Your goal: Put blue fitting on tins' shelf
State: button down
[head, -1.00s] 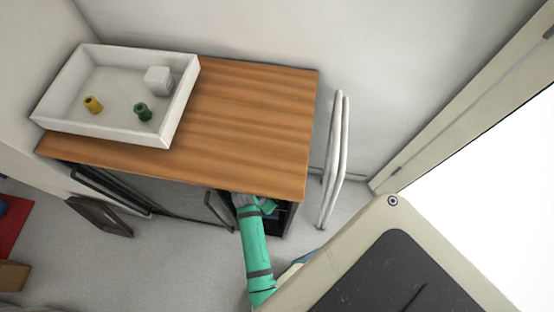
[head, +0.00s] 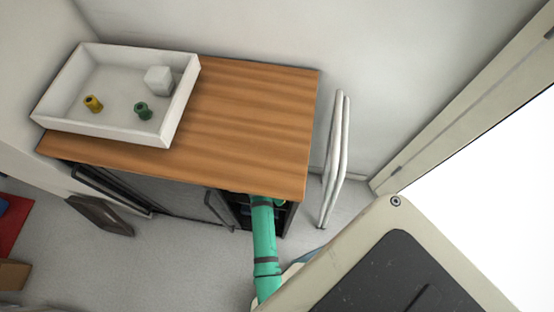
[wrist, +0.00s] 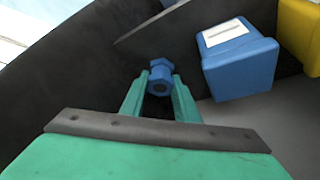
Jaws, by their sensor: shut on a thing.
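The blue fitting (wrist: 160,77) is between the two green fingertips of my gripper (wrist: 160,90) in the wrist view. My gripper is shut on it, inside the dark cabinet. A blue tin (wrist: 239,65) with a white label stands to the right of the fitting, apart from it. Part of a yellow tin (wrist: 301,32) shows at the right edge. In the head view my green arm reaches into the open cabinet (head: 290,215) under the wooden top, which hides my gripper and the fitting.
A white tray (head: 110,132) on the wooden top (head: 250,125) holds a yellow fitting (head: 93,103), a green fitting (head: 142,111) and a pale block (head: 158,79). Dark cabinet walls (wrist: 80,70) lie close around my gripper. White rails (head: 335,160) stand right of the cabinet.

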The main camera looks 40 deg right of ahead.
jog(key=shift+f, duration=0.2)
jog(key=c, duration=1.6)
grip_release()
jog(key=shift+c, duration=0.2)
jog(key=shift+a, duration=0.1)
